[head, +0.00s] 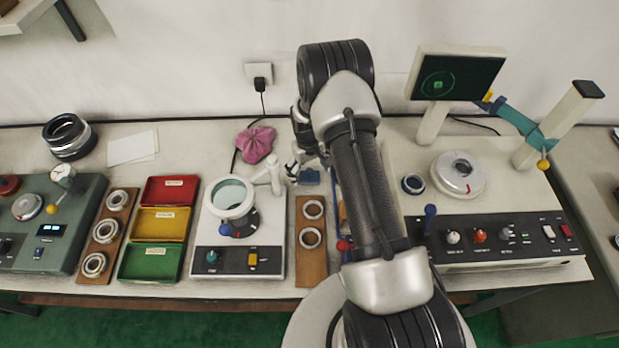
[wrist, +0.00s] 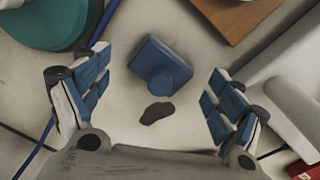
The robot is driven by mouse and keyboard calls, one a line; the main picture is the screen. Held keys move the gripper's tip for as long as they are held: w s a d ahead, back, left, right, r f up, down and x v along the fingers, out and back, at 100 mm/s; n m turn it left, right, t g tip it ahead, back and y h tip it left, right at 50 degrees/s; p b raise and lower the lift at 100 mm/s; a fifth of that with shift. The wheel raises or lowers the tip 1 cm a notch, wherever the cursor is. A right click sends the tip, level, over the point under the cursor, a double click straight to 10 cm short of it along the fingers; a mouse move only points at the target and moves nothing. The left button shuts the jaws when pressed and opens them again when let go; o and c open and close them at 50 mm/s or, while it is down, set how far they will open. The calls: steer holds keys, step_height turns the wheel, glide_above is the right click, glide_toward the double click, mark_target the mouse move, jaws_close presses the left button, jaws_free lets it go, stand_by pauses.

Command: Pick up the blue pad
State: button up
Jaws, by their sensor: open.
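The blue pad (wrist: 160,65) is a square blue block with a round knob on top, lying on the pale bench in the wrist view. It also shows in the head view (head: 309,177), small and close to my arm. My gripper (wrist: 152,100) is open, with one blue-padded finger on each side of the picture and the pad between and slightly beyond them. The fingers appear apart from the pad. In the head view my gripper (head: 294,165) is partly hidden by my arm and is just left of the pad.
A wooden board with two rings (head: 312,265) lies in front of the pad. A magnifier stand (head: 231,197) is at its left, a pink cloth (head: 255,143) behind left. A machine with a dial (head: 459,174) and screen (head: 455,77) stands right. Colored trays (head: 160,224) are further left.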

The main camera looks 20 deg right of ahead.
mark_target(309, 170)
steer(key=shift+f, duration=0.5)
steer(key=c, duration=0.8)
steer(key=shift+s, duration=0.15)
steer(key=c, duration=0.5)
step_height(309, 170, up, 19)
steer(key=p, duration=0.3)
steer(key=shift+r, duration=0.6)
steer(key=c, duration=0.3)
